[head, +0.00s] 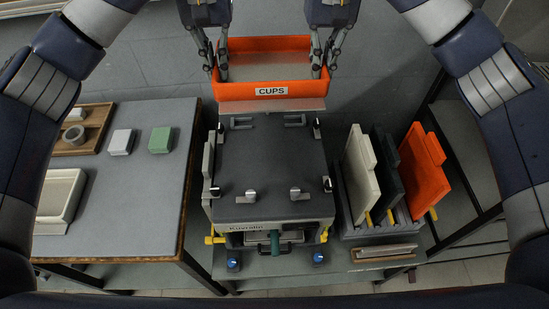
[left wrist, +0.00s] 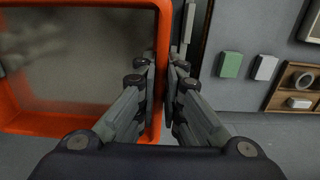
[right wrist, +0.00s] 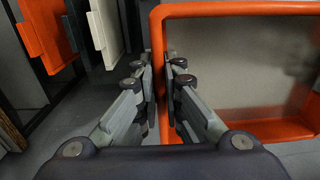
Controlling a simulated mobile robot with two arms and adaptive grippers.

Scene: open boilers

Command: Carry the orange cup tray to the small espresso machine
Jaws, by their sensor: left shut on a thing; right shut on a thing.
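The orange cup tray (head: 300,91), labelled "CUPS", is held up behind the espresso machine (head: 268,160) in the head view. It looks empty and about level. My left gripper (head: 220,72) is shut on its left wall, and my right gripper (head: 322,70) is shut on its right wall. The left wrist view shows the fingers (left wrist: 166,90) on both sides of the orange wall (left wrist: 80,120). The right wrist view shows the same grip (right wrist: 165,90) on the other wall (right wrist: 235,10). The machine has a dark flat top with several small knobs.
A grey table (head: 135,190) on the left holds a wooden tray (head: 88,135), a white block (head: 121,142), a green block (head: 160,140) and a cream tray (head: 60,198). Right of the machine, a rack (head: 392,225) holds upright cream, dark and orange (head: 424,170) boards.

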